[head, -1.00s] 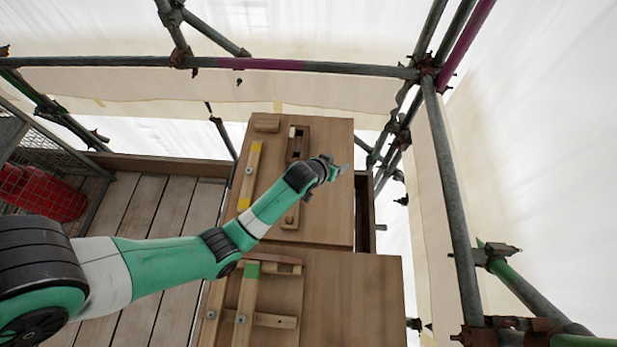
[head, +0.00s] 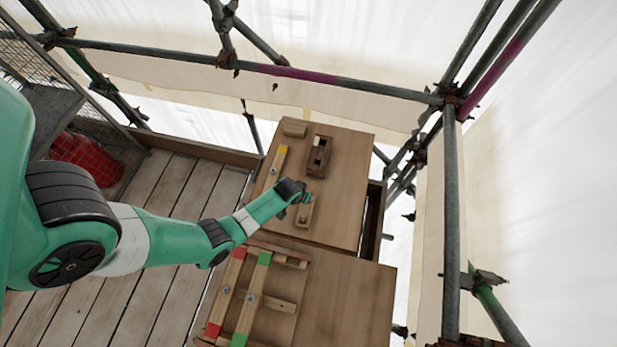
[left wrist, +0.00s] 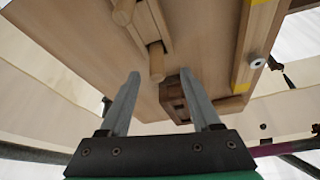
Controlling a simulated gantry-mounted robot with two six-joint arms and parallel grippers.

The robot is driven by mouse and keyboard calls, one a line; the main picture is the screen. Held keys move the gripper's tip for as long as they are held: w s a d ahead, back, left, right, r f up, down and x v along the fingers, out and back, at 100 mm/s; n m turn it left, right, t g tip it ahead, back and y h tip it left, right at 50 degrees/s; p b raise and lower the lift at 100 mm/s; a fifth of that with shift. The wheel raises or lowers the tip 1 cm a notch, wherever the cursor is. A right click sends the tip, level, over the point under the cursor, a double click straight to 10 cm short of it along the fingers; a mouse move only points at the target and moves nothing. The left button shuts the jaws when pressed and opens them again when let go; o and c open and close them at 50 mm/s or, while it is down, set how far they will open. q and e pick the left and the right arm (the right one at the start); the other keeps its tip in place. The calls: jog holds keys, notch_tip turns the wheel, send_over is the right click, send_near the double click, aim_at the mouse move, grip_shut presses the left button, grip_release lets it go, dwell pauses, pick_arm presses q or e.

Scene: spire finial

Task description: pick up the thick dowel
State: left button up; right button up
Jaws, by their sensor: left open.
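A light wooden holder (head: 303,222) lies on the far bench board, and it also shows in the left wrist view (left wrist: 158,22). Two pale round dowels stand in it there, one lower dowel (left wrist: 156,68) and one upper dowel (left wrist: 123,12). I cannot tell surely which is the thick dowel. My left gripper (head: 304,200) is over the holder's far end. In the left wrist view the left gripper (left wrist: 160,78) is open and empty, with the lower dowel seen between its fingertips, apart from both. My right gripper is out of view.
A dark slotted box (head: 318,168) with a pale piece in it stands beyond the gripper. A yellow-ended strip (head: 269,172) lies left, and a small block (head: 295,130) at the back. Red and green-marked bars (head: 252,290) lie on the near board. Scaffold tubes surround the bench.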

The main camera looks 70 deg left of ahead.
pick_arm(q)
jog(key=shift+w+a+f, duration=0.15)
jog(key=shift+w+f, duration=0.05)
jog(key=shift+f, duration=0.45)
jog(key=shift+r, duration=0.1)
jog(key=b+x, duration=0.1)
jog(key=x, duration=0.1)
jog(key=b+x, duration=0.2)
jog(key=shift+w, duration=0.15)
jog(key=shift+w+f+b, duration=0.15)
jog(key=shift+f+b, duration=0.15)
jog(key=shift+f, duration=0.25)
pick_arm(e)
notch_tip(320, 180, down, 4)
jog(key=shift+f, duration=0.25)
pick_arm(q)
jog(key=shift+r, duration=0.1)
grip_shut()
